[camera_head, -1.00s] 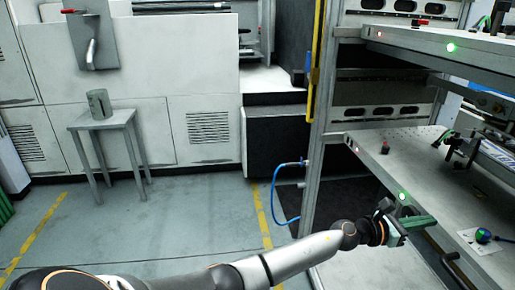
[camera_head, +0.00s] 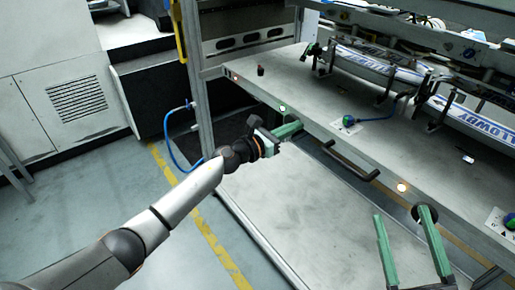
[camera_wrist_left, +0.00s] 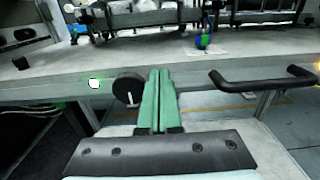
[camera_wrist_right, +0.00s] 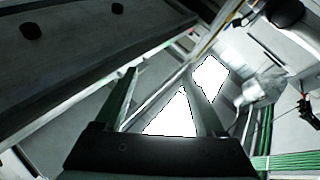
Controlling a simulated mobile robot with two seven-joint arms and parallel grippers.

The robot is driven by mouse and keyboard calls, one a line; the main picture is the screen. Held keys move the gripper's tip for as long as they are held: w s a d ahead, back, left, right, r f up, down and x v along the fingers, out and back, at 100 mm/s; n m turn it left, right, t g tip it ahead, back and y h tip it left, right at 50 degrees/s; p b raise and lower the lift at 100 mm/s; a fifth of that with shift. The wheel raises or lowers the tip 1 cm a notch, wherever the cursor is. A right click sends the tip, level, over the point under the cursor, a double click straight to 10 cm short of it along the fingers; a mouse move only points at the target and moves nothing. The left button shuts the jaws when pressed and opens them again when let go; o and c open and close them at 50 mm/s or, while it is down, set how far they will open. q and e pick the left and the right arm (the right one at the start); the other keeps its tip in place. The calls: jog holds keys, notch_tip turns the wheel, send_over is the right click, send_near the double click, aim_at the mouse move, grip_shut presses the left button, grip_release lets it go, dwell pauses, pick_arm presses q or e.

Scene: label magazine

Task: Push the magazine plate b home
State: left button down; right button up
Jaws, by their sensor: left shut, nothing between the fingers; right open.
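A wide grey plate (camera_head: 300,85) in the rack carries label units and has a dark bar handle (camera_head: 350,162) on its front edge. I see no letter marking it as b. The plate's front face (camera_wrist_left: 205,92) and the handle (camera_wrist_left: 262,82) also show in the left wrist view. My left gripper (camera_head: 298,127) is shut and empty at the plate's front edge, left of the handle; I cannot tell whether it touches. Its fingers (camera_wrist_left: 160,72) point at that edge. My right gripper (camera_head: 402,212) is open and empty, low in front of the plate. Its fingers (camera_wrist_right: 158,74) stand apart.
Another rack level (camera_head: 410,35) lies above the plate. Green (camera_head: 283,108) and orange (camera_head: 402,187) lights sit on the front edge. A blue-green knob (camera_head: 348,120) stands on the plate. A blue hose (camera_head: 170,145) hangs by the rack post. Floor at left is clear.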

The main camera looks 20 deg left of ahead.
pick_arm(q)
jog(key=p+v, duration=0.2)
jog(key=v, duration=0.8)
pick_arm(e)
notch_tip(320, 180, down, 11)
jog(key=w+m+g+h, duration=0.1)
jog(key=m+g+h, duration=0.2)
jog(key=g, duration=0.1)
jog(key=shift+w+d+f, duration=0.15)
jog(key=shift+w+d, duration=0.2)
jog(key=shift+w, duration=0.05)
